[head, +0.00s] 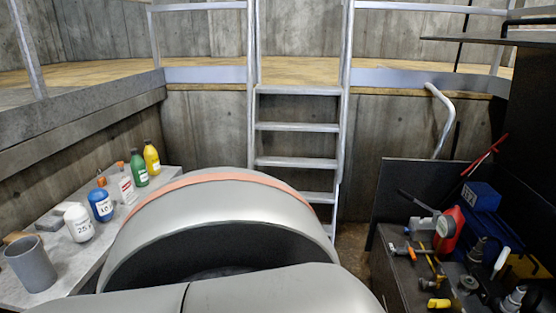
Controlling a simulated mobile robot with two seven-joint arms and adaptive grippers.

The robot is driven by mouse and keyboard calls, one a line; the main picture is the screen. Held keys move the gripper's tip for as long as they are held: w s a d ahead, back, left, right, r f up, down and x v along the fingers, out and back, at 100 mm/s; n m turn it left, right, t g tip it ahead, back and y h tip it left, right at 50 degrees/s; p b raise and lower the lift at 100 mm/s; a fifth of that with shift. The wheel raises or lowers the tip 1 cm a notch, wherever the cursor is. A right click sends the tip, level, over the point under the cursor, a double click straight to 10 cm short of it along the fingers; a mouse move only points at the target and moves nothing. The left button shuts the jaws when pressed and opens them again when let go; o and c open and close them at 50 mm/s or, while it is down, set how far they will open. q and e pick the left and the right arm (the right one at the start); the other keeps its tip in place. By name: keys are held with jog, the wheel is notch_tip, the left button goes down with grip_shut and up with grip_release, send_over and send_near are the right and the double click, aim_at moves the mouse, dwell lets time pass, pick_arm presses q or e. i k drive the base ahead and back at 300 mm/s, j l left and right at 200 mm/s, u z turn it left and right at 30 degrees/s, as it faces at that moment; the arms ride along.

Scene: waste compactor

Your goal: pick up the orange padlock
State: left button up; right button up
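I cannot make out a clear orange padlock in the head view. Small orange pieces (412,254) lie among tools on the dark bench at the right, but they are too small to tell whether one is a padlock. Neither of my grippers is in view.
The grey left table (70,268) holds a grey cup (31,264) and several bottles. A metal ladder (297,126) rises to a platform behind.

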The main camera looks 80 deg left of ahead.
aim_at(102, 182)
jog(key=u, duration=3.75)
jog(key=i+l, duration=0.5)
jog(key=i+l+u, duration=0.15)
jog(key=i+l, duration=0.15)
jog(key=l, duration=0.15)
jog(key=i+l+u, duration=0.15)
jog(key=i+l, duration=0.15)
jog(key=l, duration=0.15)
